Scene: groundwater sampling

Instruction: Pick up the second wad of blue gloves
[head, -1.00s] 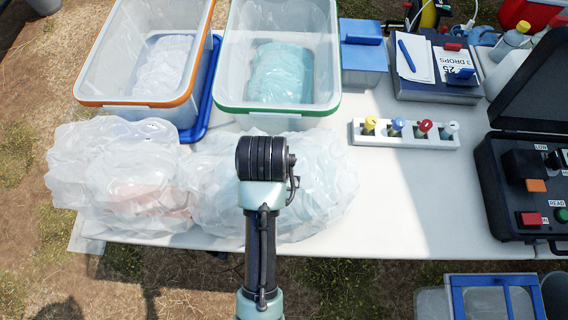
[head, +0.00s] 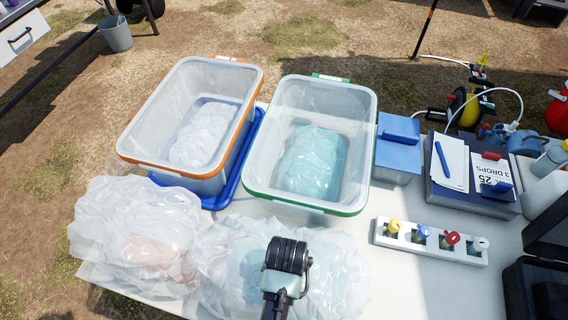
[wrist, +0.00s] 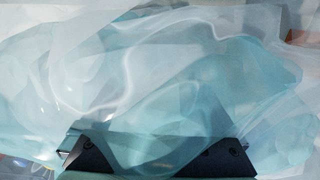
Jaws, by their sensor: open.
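A clear, crumpled plastic bag with pale blue contents (head: 335,275) lies at the table's front edge. The separate blue gloves inside cannot be made out. In the wrist view, the blue contents (wrist: 200,85) fill most of the picture behind glossy film. My gripper (wrist: 155,150) is open at the bottom of the wrist view, its dark parts partly covered by the film. In the head view my wrist stands over this bag and hides the fingers. A teal-blue wad (head: 312,160) lies in the green-rimmed clear bin (head: 262,150) behind the bag.
A second clear bag with pinkish contents (head: 140,240) lies left, against the first. Right are a vial rack (head: 405,240), a blue-lidded box (head: 397,150) and a dark case (head: 540,285).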

